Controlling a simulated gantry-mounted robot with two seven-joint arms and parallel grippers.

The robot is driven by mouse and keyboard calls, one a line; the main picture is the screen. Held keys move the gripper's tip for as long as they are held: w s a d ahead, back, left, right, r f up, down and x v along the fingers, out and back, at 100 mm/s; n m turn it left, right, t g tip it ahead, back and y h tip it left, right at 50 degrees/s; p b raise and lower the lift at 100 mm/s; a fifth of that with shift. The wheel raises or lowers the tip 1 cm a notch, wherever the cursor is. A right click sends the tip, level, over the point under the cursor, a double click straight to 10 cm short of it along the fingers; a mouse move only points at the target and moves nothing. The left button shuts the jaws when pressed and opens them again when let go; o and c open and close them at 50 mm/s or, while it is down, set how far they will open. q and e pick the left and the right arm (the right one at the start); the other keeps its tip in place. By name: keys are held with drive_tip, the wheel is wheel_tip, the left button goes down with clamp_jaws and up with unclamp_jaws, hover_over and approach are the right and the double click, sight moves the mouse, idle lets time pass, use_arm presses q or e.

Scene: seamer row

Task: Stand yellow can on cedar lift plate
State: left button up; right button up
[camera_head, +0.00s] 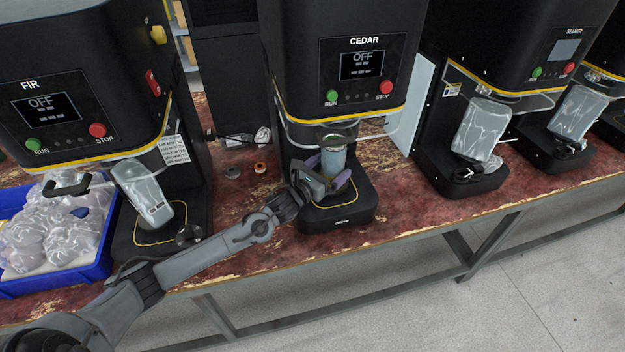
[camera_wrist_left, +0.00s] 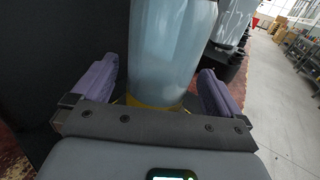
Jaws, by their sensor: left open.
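A pale blue-grey can (camera_head: 334,157) stands upright under the head of the CEDAR machine (camera_head: 362,85). It fills the middle of the left wrist view (camera_wrist_left: 170,45), with yellow at its foot; I cannot tell whether that yellow belongs to the can or the plate. The cedar lift plate (camera_head: 350,198), on the black base with a yellow outline, is below the can and partly hidden by my gripper. My left gripper (camera_head: 328,168) is open, its purple fingers on either side of the can, with gaps showing in the wrist view. My right gripper is not in view.
More machines with wrapped cans (camera_head: 482,128) stand at right. Small rings (camera_head: 260,168) lie left of CEDAR. The table's front edge is close.

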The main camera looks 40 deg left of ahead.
use_arm(q)
drive_tip(key=s+p, duration=0.1)
drive_tip(key=s, duration=0.7)
drive_tip(key=shift+s+d, duration=0.15)
drive_tip(key=shift+s, duration=0.05)
drive_tip(key=shift+r, duration=0.1)
